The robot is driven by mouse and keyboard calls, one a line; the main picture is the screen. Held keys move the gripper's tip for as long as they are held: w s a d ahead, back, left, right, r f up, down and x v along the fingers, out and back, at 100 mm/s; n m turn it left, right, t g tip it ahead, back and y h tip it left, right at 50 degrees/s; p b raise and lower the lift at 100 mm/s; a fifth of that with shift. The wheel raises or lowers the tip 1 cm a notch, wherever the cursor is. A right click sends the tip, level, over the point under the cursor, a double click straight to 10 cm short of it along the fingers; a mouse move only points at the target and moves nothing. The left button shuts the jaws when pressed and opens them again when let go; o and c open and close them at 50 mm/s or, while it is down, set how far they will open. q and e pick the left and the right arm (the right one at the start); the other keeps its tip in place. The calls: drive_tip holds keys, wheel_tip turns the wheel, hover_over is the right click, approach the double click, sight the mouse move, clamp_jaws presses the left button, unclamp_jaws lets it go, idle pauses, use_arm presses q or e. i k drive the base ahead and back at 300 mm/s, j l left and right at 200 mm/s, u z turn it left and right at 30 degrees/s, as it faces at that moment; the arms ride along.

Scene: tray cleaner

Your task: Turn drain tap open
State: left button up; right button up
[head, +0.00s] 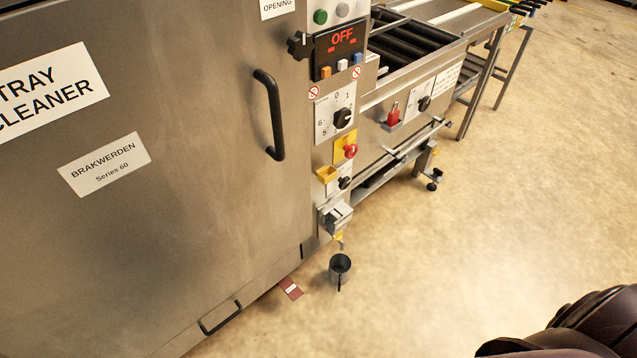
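A small tap with a yellow part (338,237) sits low on the machine's right front corner, under a grey metal box (337,217). I take it to be the drain tap. It is too small to tell how its handle is turned. A dark cup or bucket (340,268) stands on the floor just below it. Neither of my grippers shows. Only a dark part of my arm is at the lower right, well away from the tap.
The tray cleaner (190,190) fills the left, with a black door handle (272,115) and a display (339,45) reading OFF. A red emergency button (350,150) sits above the tap. A roller conveyor (410,45) extends behind. A red card (290,288) lies low. Floor at right is clear.

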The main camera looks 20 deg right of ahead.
sight(337, 237)
drive_tip(key=i+l+u, duration=0.1)
drive_tip(key=l+u, duration=0.75)
drive_tip(key=u, duration=0.15)
